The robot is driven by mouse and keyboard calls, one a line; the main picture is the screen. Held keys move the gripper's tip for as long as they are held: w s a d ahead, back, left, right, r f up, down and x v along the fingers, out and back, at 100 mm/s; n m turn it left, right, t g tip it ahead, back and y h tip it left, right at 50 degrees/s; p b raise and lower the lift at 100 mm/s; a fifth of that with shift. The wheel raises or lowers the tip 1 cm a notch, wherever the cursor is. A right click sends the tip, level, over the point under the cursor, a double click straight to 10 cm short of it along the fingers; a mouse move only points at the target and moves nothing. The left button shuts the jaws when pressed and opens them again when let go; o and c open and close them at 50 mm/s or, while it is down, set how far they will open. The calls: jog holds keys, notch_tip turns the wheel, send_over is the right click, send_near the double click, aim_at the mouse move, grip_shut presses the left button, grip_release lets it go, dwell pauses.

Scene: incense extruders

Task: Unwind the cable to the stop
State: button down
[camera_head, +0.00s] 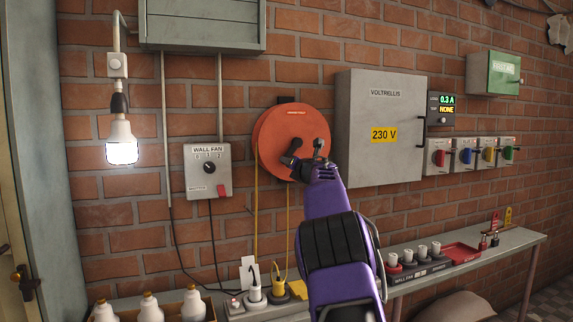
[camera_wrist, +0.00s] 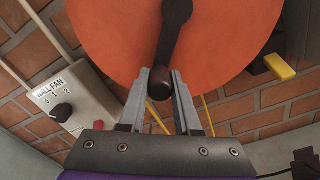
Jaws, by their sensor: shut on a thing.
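The orange cable reel (camera_head: 275,125) hangs on the brick wall, and its face also fills the top of the wrist view (camera_wrist: 110,35). A dark crank (camera_wrist: 176,40) runs down across the reel's face to a dark knob (camera_wrist: 159,88). My gripper (camera_wrist: 160,82) is shut on this knob, with one finger on each side. In the head view my gripper (camera_head: 308,163) covers the lower right of the reel. Yellow cable (camera_head: 256,215) hangs from the reel, and a second yellow run ends at a yellow plug on the bench. The stop cannot be made out.
A wall fan switch box (camera_head: 208,172) is left of the reel. A grey 230 V cabinet (camera_head: 372,90) stands close on its right, with coloured switches (camera_head: 463,156) beyond. The bench (camera_head: 510,240) below holds sockets, white bulbs and a red tray (camera_head: 461,254). A lit lamp (camera_head: 121,145) hangs left.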

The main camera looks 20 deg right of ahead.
jog(key=shift+r, duration=0.15)
jog(key=c, duration=0.6)
grip_release()
jog(key=s, duration=1.7)
jog(key=shift+s+d+b, duration=0.2)
jog(key=shift+d+b, duration=0.15)
